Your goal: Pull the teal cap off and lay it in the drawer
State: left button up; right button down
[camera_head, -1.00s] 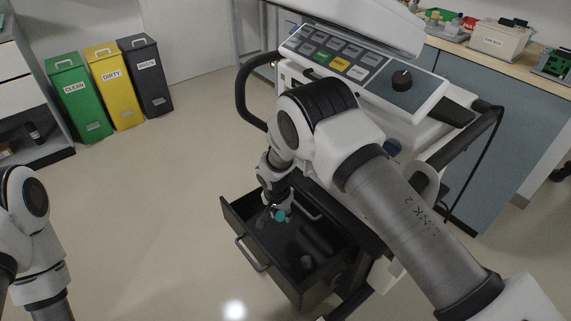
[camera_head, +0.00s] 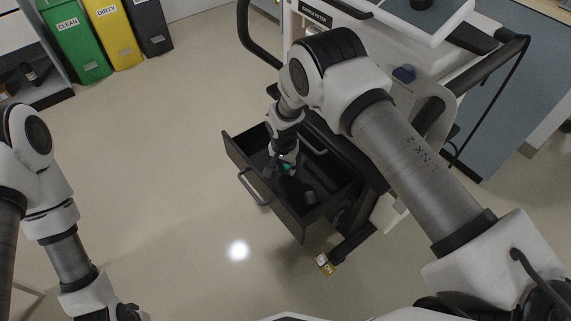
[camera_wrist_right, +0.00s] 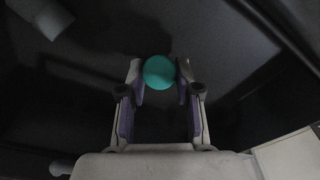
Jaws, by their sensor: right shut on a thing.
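The teal cap (camera_head: 287,169) is at the tip of my right gripper (camera_head: 281,164), inside the outline of the open drawer (camera_head: 282,212). In the right wrist view the round teal cap (camera_wrist_right: 159,72) sits between the two fingertips of the right gripper (camera_wrist_right: 158,80), which is shut on it. The dark drawer floor (camera_wrist_right: 105,55) lies beyond it; the gap between cap and floor is hard to judge. My left gripper (camera_head: 130,312) is partly cut off at the bottom edge, far left of the drawer, and its jaws do not show clearly.
A grey cylindrical thing (camera_head: 310,197) is in the drawer, also at the upper left of the wrist view (camera_wrist_right: 42,16). The white ventilator cart (camera_head: 375,50) stands behind the drawer. A small yellow-and-white item (camera_head: 325,264) is near the cart's foot. The floor left of the drawer is clear.

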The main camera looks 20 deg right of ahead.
jog(key=c, duration=0.7)
grip_release()
notch_tip(320, 180, up, 12)
jog(key=f, duration=0.1)
notch_tip(320, 180, up, 9)
jog(key=p, duration=0.7)
send_over(284, 170)
jog(key=shift+w, duration=0.15)
